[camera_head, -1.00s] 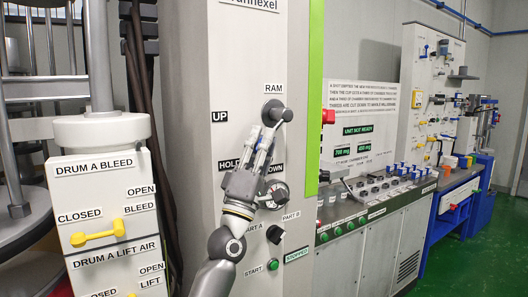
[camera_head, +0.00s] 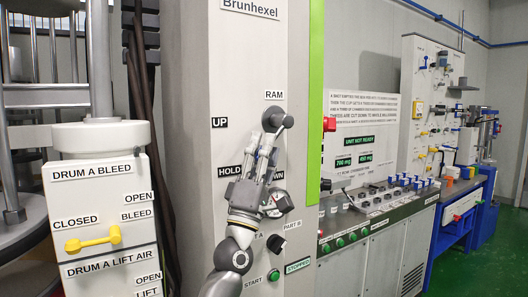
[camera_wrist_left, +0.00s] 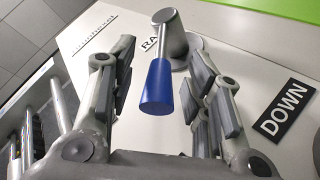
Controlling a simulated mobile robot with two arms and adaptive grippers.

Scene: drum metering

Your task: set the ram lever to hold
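The ram lever (camera_head: 284,122) is on the tall grey panel, below the RAM label (camera_head: 274,95). Its grey hub shows in the head view; the handle is hidden there by my gripper. In the left wrist view the lever's blue handle (camera_wrist_left: 157,88) hangs from a grey arm, between the fingers and apart from both. My left gripper (camera_head: 266,150) is open around the handle; it also shows in the left wrist view (camera_wrist_left: 160,75). The HOLD label (camera_head: 229,171) is left of the gripper, UP (camera_head: 219,122) above it, and DOWN (camera_wrist_left: 285,107) partly covered in the head view. My right gripper is out of view.
A dial (camera_head: 276,203) sits just below the gripper, partly hidden. A red button (camera_head: 329,124) juts out beside the green strip (camera_head: 315,90). A white valve box with a yellow handle (camera_head: 94,240) stands at left. A long bench with controls is at right.

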